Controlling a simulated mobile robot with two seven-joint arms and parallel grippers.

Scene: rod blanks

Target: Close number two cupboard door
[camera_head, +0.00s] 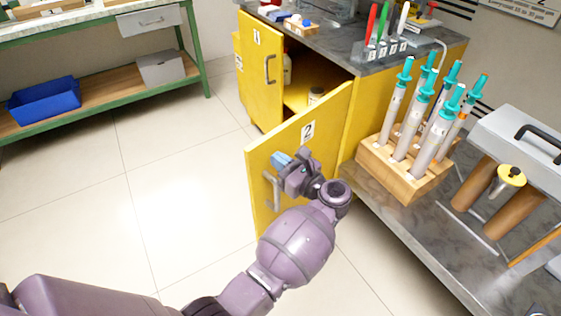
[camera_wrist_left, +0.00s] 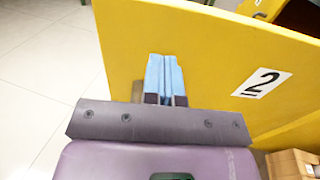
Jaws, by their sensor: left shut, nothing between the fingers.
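The number two cupboard door (camera_head: 323,118) is yellow with a "2" label and stands swung open from the yellow cupboard. Its grey bar handle (camera_head: 272,188) is near its free edge. My left gripper (camera_head: 281,160) is shut and empty in front of the door's outer face, close to the handle. In the left wrist view the shut blue fingers (camera_wrist_left: 164,78) point at the yellow door (camera_wrist_left: 215,60), left of the "2" label. I cannot tell whether they touch it. The handle is mostly hidden there behind the fingers. My right gripper is not in view.
The number one door (camera_head: 260,62) also stands open. A wooden block with several teal-capped syringes (camera_head: 405,165) stands on the grey counter at right. A green bench with a blue bin (camera_head: 45,101) is at far left. The floor left of the door is clear.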

